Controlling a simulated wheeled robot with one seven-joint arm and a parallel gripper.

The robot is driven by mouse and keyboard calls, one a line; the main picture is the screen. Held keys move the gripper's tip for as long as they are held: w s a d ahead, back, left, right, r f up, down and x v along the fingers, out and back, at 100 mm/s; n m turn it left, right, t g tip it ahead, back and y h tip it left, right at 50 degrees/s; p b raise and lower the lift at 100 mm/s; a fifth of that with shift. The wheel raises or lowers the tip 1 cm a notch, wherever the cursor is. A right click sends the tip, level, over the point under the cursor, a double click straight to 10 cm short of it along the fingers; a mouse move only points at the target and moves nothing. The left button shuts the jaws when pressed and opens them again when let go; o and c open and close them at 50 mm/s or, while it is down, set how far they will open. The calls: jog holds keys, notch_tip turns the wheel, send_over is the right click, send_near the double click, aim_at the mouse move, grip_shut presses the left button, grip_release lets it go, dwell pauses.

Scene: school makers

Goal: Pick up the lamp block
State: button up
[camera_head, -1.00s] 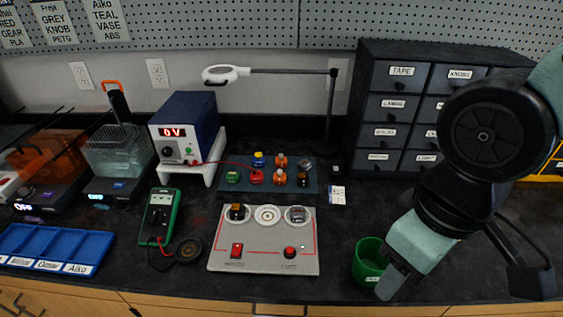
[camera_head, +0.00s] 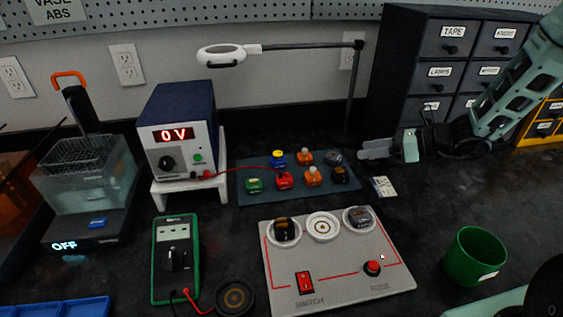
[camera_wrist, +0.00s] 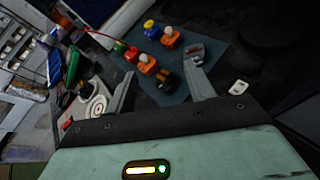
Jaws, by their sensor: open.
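Two orange blocks with white bulbs, which look like lamp blocks, sit on the dark mat (camera_head: 262,195): a rear lamp block (camera_head: 305,157) and a front lamp block (camera_head: 312,177). In the wrist view they show as one upper block (camera_wrist: 170,37) and one lower block (camera_wrist: 148,65). My gripper (camera_head: 374,149) is open and empty, right of the mat, pointing left towards it. In the wrist view its fingers (camera_wrist: 163,66) are spread, with the blocks beyond and between them. The grey circuit board (camera_head: 340,270) holds a black block left and a grey block right; its middle round seat (camera_head: 322,227) is empty.
Green (camera_head: 254,185), red (camera_head: 284,181), blue-yellow (camera_head: 278,158), grey (camera_head: 333,157) and black (camera_head: 340,174) blocks crowd the mat. A lamp arm (camera_head: 300,47) reaches overhead. The power supply (camera_head: 183,130) stands left, drawers (camera_head: 415,70) behind, a green cup (camera_head: 475,256) front right.

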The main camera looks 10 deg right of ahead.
jog(key=shift+w+d+f+m+t, duration=0.2)
jog(key=shift+w+f+m+t, duration=0.3)
jog(key=shift+w, duration=0.3)
send_near(311, 156)
jog(key=w+a, duration=0.1)
jog(key=a, duration=0.1)
jog(key=w+a, duration=0.1)
jog(key=shift+w+a, duration=0.25)
jog(key=shift+a, duration=0.15)
jog(key=shift+w+p+x, duration=0.25)
jog(key=shift+p+x, duration=0.25)
jog(key=shift+x, duration=2.15)
jog(key=shift+d+r, duration=0.1)
jog(key=shift+r, duration=0.05)
jog(key=c, duration=1)
jog(key=shift+s, duration=0.1)
grip_shut()
